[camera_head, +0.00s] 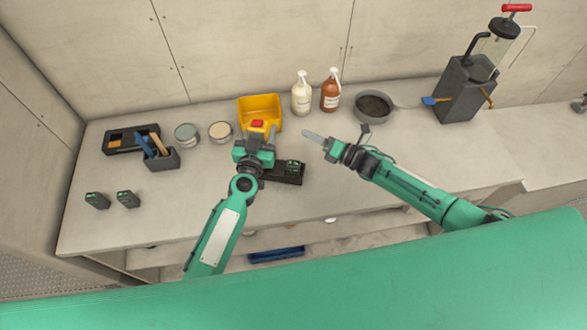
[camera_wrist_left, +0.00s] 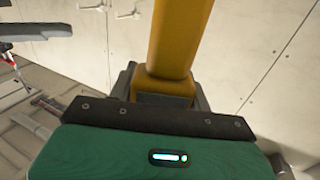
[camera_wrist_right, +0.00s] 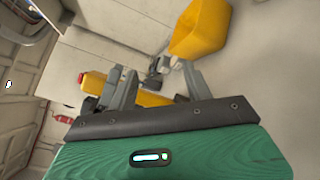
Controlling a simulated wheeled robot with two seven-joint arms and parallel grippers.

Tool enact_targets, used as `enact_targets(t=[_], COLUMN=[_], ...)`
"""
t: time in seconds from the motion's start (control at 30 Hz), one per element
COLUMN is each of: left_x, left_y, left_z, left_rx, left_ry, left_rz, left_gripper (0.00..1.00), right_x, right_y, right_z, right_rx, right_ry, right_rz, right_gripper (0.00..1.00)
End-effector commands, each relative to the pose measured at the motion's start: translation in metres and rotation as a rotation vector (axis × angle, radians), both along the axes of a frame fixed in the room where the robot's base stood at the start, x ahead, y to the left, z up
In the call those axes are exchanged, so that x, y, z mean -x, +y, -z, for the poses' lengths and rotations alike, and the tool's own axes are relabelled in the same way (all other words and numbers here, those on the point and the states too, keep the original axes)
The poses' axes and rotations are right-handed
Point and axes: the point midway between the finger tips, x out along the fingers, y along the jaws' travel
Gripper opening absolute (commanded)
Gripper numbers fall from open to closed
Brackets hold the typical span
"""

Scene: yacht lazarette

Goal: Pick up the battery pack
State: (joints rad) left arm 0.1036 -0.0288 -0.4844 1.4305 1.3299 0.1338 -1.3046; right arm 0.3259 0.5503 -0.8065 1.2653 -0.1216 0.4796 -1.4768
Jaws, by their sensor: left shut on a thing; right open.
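Two dark battery packs with green marks, the left one (camera_head: 97,200) and the right one (camera_head: 127,198), stand apart on the bench at left. A third dark block with a green mark (camera_head: 293,166) sits on a black base (camera_head: 283,178) at the bench's middle, right of my left gripper. My left gripper (camera_head: 257,134) is shut on a yellow tool with a red part (camera_head: 257,124). The tool's yellow shaft (camera_wrist_left: 178,40) fills the middle of the left wrist view. My right gripper (camera_head: 318,138) is open and empty, above the bench, pointing left.
A yellow bin (camera_head: 260,108) stands behind my left gripper. Two pump bottles (camera_head: 302,98) and a grey bowl (camera_head: 374,105) line the back. Tins (camera_head: 220,132), a tool holder (camera_head: 162,158) and a black tray (camera_head: 118,142) stand at left.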

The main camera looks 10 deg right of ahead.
Motion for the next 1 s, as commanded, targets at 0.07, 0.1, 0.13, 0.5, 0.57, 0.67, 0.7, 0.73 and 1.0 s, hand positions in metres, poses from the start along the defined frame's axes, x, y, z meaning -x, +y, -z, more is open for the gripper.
enact_targets(t=[0.07, 0.1, 0.13, 0.5, 0.57, 0.67, 0.7, 0.73, 1.0], left_x=[0.0, 0.0, 0.0, 0.0, 0.0, 0.0, 0.0, 0.0, 0.0], left_y=[0.0, 0.0, 0.0, 0.0, 0.0, 0.0, 0.0, 0.0, 0.0], left_z=[0.0, 0.0, 0.0, 0.0, 0.0, 0.0, 0.0, 0.0, 0.0], left_rx=[0.0, 0.0, 0.0, 0.0, 0.0, 0.0, 0.0, 0.0, -0.001], left_ry=[0.0, 0.0, 0.0, 0.0, 0.0, 0.0, 0.0, 0.0, 0.0], left_rz=[0.0, 0.0, 0.0, 0.0, 0.0, 0.0, 0.0, 0.0, 0.0], left_gripper=[0.17, 0.17, 0.17, 0.17, 0.17, 0.17, 0.17, 0.17, 0.17], right_x=[0.009, 0.015, 0.02, 0.08, 0.086, 0.09, 0.09, 0.089, 0.075], right_y=[-0.008, -0.011, -0.013, -0.037, -0.039, -0.039, -0.037, -0.034, 0.007], right_z=[0.01, 0.014, 0.018, 0.057, 0.059, 0.061, 0.062, 0.062, 0.062], right_rx=[0.098, 0.146, 0.182, 0.437, 0.448, 0.458, 0.459, 0.458, 0.458], right_ry=[-0.137, -0.213, -0.268, -0.763, -0.798, -0.832, -0.837, -0.839, -0.839], right_rz=[-0.061, -0.096, -0.123, -0.39, -0.41, -0.427, -0.431, -0.432, -0.431], right_gripper=[0.51, 0.51, 0.51, 0.51, 0.51, 0.51, 0.51, 0.51, 0.51])
